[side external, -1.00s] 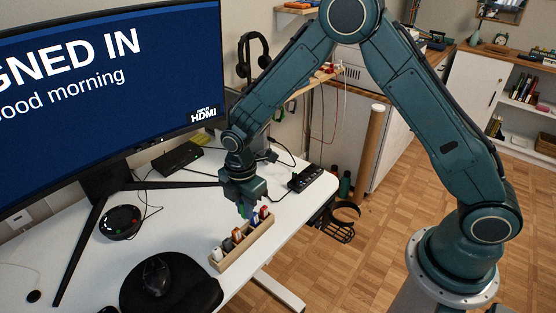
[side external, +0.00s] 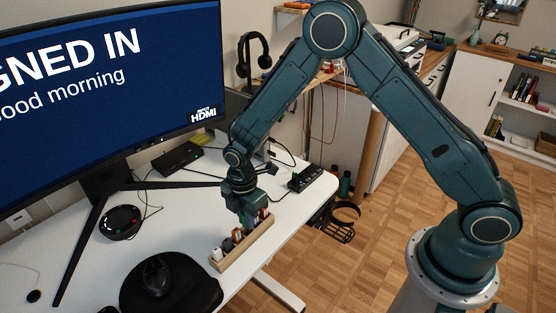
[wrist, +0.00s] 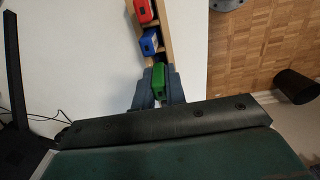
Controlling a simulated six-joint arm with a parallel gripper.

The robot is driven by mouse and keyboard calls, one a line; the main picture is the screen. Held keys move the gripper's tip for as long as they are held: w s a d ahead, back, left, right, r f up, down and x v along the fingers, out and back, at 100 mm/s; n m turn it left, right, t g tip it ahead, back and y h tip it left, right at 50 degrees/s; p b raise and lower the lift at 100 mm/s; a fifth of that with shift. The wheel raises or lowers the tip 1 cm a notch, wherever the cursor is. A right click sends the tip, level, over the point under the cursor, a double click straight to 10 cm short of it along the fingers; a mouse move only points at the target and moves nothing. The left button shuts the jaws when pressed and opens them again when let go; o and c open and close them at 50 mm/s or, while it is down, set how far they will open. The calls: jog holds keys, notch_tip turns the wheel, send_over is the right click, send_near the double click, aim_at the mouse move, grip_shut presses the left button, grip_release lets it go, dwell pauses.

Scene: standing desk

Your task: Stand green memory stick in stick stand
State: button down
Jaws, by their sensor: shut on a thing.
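The green memory stick (wrist: 159,78) is between the two fingers of my gripper (wrist: 157,88) in the wrist view. My gripper (side external: 246,226) is low over the wooden stick stand (side external: 248,247) on the white desk in the side view. The stand (wrist: 165,18) also shows in the wrist view, with a red stick (wrist: 143,12) and a blue stick (wrist: 149,41) in line above the green one. The green stick's lower end is hidden, so I cannot tell how deep it sits in the stand.
A white stick (side external: 217,253) and a dark stick (side external: 228,244) stand at the stand's near end. A black mouse pad (side external: 190,285) with a mouse (side external: 156,275) lies to the left. A power strip (side external: 305,178) lies behind, near the desk's right edge.

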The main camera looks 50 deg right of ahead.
jog(key=shift+s+f, duration=0.1)
jog(key=shift+f, duration=1.6)
jog(key=c, duration=1.5)
grip_release()
jog(key=shift+o, duration=0.7)
jog(key=shift+r, duration=0.7)
notch_tip(320, 180, up, 12)
jog(key=shift+r, duration=0.7)
jog(key=shift+r, duration=0.1)
